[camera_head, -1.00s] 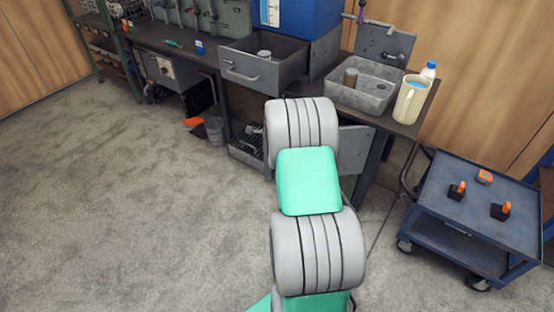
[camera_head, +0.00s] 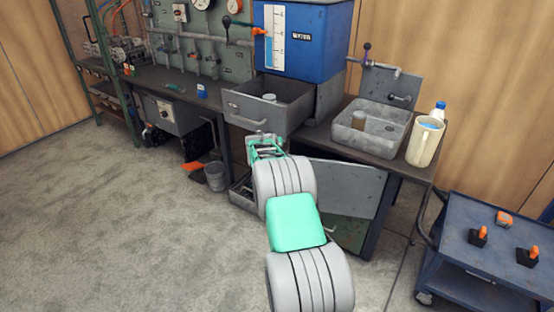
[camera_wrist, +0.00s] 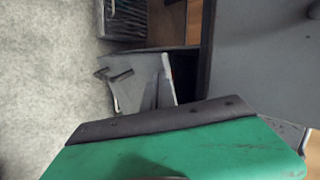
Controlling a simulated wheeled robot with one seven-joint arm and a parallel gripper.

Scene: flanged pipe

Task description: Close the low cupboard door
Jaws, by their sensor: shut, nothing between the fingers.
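In the head view, a grey panel (camera_head: 350,185), seemingly the low cupboard door, stands under the bench below the sink. My arm covers its left part, so its hinge and exact angle cannot be told. A small handle (camera_head: 330,230) shows below it on a dark green surface. My gripper (camera_head: 262,147) is shut and empty, in front of the bench just below the open drawer; my arm partly hides it. In the wrist view, a pale grey panel (camera_wrist: 138,72) with bar-like handles lies beyond my green wrist; whether it is the door is unclear.
An open grey drawer (camera_head: 268,105) juts out above my gripper. A grey bucket (camera_head: 215,176) stands on the floor left of it. A blue trolley (camera_head: 485,250) is at the right. The floor at the left (camera_head: 100,220) is clear.

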